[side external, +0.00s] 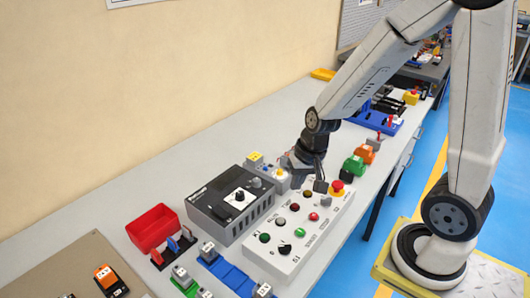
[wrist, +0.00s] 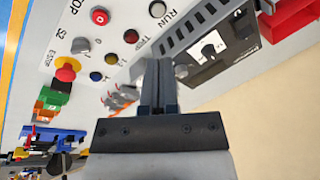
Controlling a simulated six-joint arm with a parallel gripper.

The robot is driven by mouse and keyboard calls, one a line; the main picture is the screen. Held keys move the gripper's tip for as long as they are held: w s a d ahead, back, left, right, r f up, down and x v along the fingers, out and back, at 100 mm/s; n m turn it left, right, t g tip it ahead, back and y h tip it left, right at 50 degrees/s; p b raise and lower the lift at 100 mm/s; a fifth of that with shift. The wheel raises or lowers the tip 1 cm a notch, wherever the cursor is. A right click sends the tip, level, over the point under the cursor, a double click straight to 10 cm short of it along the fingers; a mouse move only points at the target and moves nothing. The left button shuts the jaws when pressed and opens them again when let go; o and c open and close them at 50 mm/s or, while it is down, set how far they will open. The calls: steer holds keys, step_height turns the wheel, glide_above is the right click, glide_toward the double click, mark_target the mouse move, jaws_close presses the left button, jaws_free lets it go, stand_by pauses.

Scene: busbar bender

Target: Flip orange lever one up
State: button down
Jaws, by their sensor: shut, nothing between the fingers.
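My gripper (side external: 300,178) points down near the back edge of the white control panel, close to the grey box. In the wrist view its two fingers (wrist: 158,82) are together with nothing between them. Small grey parts with orange bits (wrist: 122,95) lie just left of the fingers; in the side view similar parts (side external: 279,174) sit behind the gripper. An orange block (side external: 364,153) stands right of the panel, beside a green one. A black block with an orange top (side external: 105,274) is at the lower left. I cannot tell which orange part is lever one.
The white control panel (side external: 284,252) carries several buttons and a red emergency stop (side external: 336,187). The dark grey box (side external: 215,205) with a knob stands to its left. A red bin (side external: 152,228) and blue and green parts are farther left.

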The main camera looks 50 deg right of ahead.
steer(key=w+d+f+m+t, duration=0.2)
steer(key=d+m, duration=0.6)
steer(key=m, duration=0.1)
steer(key=w+d+f+m+t, duration=0.2)
steer(key=w+d+m, duration=0.1)
steer(key=d+m, duration=0.6)
steer(key=w+d+f+m+t+h, duration=0.1)
steer(key=w+d+f+m, duration=0.1)
steer(key=d+m, duration=0.7)
steer(key=shift+w+f+m+t, duration=0.25)
steer(key=shift+f+m+t, duration=0.2)
steer(key=shift+m, duration=0.55)
steer(key=shift+x, duration=5)
